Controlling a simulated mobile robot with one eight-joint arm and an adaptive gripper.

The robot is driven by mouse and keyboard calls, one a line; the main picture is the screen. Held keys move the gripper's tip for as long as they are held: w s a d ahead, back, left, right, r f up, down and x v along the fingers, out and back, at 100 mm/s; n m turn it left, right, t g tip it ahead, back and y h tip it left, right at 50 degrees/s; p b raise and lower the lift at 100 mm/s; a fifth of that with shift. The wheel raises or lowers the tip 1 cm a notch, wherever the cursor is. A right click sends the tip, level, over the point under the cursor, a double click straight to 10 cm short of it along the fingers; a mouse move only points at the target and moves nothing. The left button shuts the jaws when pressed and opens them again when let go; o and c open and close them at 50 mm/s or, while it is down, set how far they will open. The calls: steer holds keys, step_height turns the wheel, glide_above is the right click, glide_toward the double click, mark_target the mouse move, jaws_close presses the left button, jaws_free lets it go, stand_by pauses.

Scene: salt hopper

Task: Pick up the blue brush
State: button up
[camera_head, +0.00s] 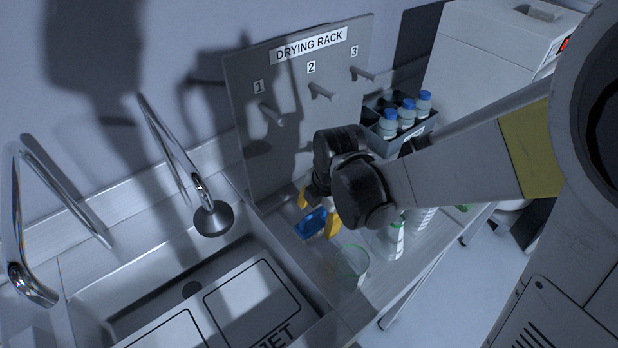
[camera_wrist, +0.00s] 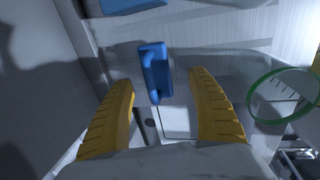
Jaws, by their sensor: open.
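A blue piece, which looks like the brush (camera_head: 311,224), is on the counter beside the sink in the head view. In the wrist view a blue, handle-like piece (camera_wrist: 156,73) shows in the gap between my fingertips, apart from both. A second blue patch (camera_wrist: 130,4) is cut off at the top edge; I cannot tell whether it belongs to the same brush. My gripper (camera_wrist: 160,82) is open, its two yellow fingers on either side of the blue piece. In the head view my gripper (camera_head: 318,212) is over the counter, partly hidden by the wrist.
A drying rack (camera_head: 240,100) with numbered pegs stands behind. A clear beaker (camera_head: 351,266) is near the gripper; its green rim (camera_wrist: 252,108) shows right of my fingers. A crate (camera_head: 371,104) of blue-capped bottles is behind the arm. The sink (camera_head: 85,300) is left.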

mark_target(314, 222)
steer(key=f+b, duration=0.1)
steer(key=w+f, duration=0.1)
steer(key=f, duration=0.1)
steer(key=a+f+b, duration=0.1)
steer(key=f, duration=0.1)
steer(key=shift+w+f+b, duration=0.15)
steer(key=shift+b, duration=0.15)
steer(key=shift+d, duration=0.1)
steer(key=c, duration=1.3)
